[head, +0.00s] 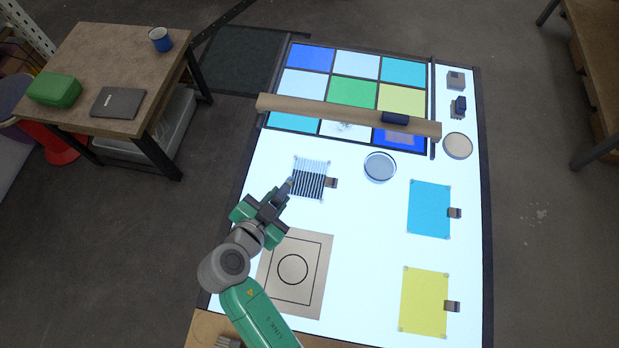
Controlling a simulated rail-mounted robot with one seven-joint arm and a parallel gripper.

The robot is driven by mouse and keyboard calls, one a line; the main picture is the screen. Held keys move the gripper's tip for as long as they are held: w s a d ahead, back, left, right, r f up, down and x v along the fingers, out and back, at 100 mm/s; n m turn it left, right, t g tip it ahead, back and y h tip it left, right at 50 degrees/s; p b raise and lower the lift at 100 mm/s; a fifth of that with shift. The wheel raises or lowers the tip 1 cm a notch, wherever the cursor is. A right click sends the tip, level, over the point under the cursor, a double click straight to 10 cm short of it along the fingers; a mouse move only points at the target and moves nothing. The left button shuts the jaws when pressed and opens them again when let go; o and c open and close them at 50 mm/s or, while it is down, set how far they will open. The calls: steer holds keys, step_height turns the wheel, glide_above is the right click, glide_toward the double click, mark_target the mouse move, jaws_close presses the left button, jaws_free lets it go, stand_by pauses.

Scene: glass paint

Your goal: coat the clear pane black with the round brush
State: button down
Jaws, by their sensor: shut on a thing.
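A small pane (310,179) lies on the lit table, held at its right edge by a small clip (331,183). Dark stripes with light gaps cross it; they look blacker in the lower part and fainter at the top. My gripper (276,199) is just below and left of the pane, shut on a slim grey thing that looks like the round brush (287,187). Its tip is at or over the pane's left edge; I cannot tell if it touches. The bristles are too small to make out.
A wooden bar (330,112) crosses the table over a grid of coloured panes (352,91). A round dish (380,167) is right of the striped pane. Blue (430,209) and yellow (425,300) panes lie at right. A square board with a circle (312,291) lies below.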

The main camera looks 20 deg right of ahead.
steer(key=shift+w, duration=0.1)
steer(key=w+d+p, duration=0.1)
steer(key=w, duration=0.1)
steer(key=w+d+r+p, duration=0.1)
steer(key=w+d, duration=0.1)
steer(key=w, duration=0.1)
steer(key=w+d+p, duration=0.1)
steer(key=w+d, duration=0.1)
steer(key=shift+w+d+r, duration=0.15)
steer(key=shift+w+r, duration=0.1)
steer(key=shift+w, duration=0.15)
steer(key=shift+w+d+f, duration=0.2)
steer(key=shift+w+f, duration=0.05)
steer(key=shift+f, duration=0.25)
step_height(320, 180, down, 5)
steer(key=b, duration=0.3)
steer(key=shift+r, duration=0.15)
steer(key=s+d+p, duration=0.1)
steer(key=s+p, duration=0.1)
steer(key=s, duration=0.1)
steer(key=s+d+p, duration=0.1)
steer(key=p, duration=0.1)
steer(key=shift+s+d, duration=0.35)
steer(key=shift+s, duration=0.05)
